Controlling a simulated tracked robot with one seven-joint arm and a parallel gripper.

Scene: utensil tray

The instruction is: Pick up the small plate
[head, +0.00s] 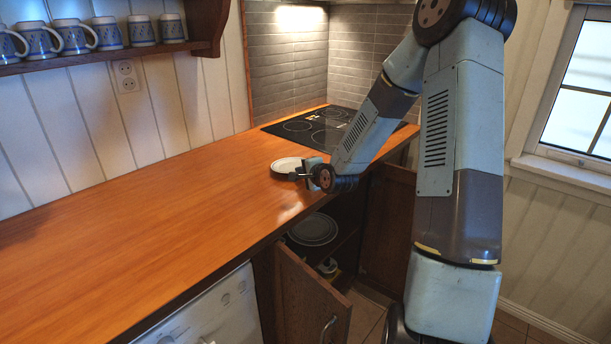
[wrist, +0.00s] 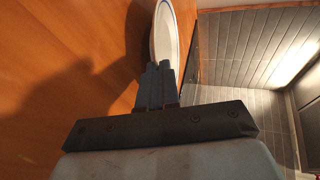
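The small plate (head: 285,164) is white and round, over the wooden counter near its front edge, just before the hob. I cannot tell whether it touches the counter. In the wrist view the plate (wrist: 166,28) shows nearly edge-on, as a narrow ellipse with a thin blue line at its rim. My gripper (head: 303,171) is at the plate's near right rim. In the wrist view the fingers of my gripper (wrist: 159,68) are close together with the plate's near rim at their tips, and look shut on it. The rim between the fingers is hidden.
A black hob (head: 320,127) lies behind the plate by the tiled wall. Below the counter, a cabinet with an open door (head: 312,300) holds a larger plate (head: 313,230). Mugs (head: 75,36) stand on a wall shelf. The left counter (head: 130,230) is clear.

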